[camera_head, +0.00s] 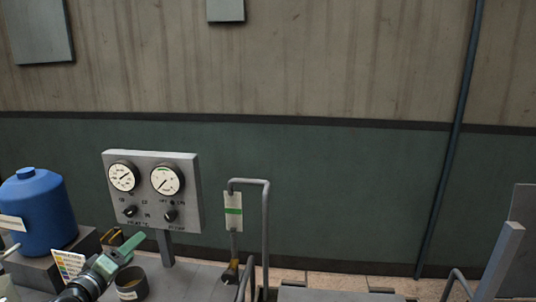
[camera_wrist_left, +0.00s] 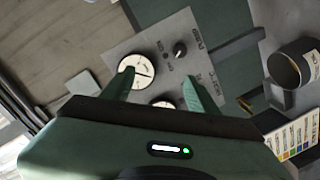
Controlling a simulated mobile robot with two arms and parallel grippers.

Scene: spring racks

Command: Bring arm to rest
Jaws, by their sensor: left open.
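My left gripper (camera_head: 131,248) shows at the lower left of the head view, in front of and below a grey gauge panel (camera_head: 150,209). Its green fingers are apart with nothing between them. In the left wrist view, the two fingers of my left gripper (camera_wrist_left: 160,88) are spread, with the gauge panel (camera_wrist_left: 150,45) beyond them. My right gripper is in neither view.
A blue tank (camera_head: 40,212) stands at the left. A dark cup (camera_head: 131,284) and a colour-striped card (camera_head: 69,264) are close to my left gripper. A bent grey pipe (camera_head: 266,225) with a green-striped tag (camera_head: 233,211) rises right of the panel.

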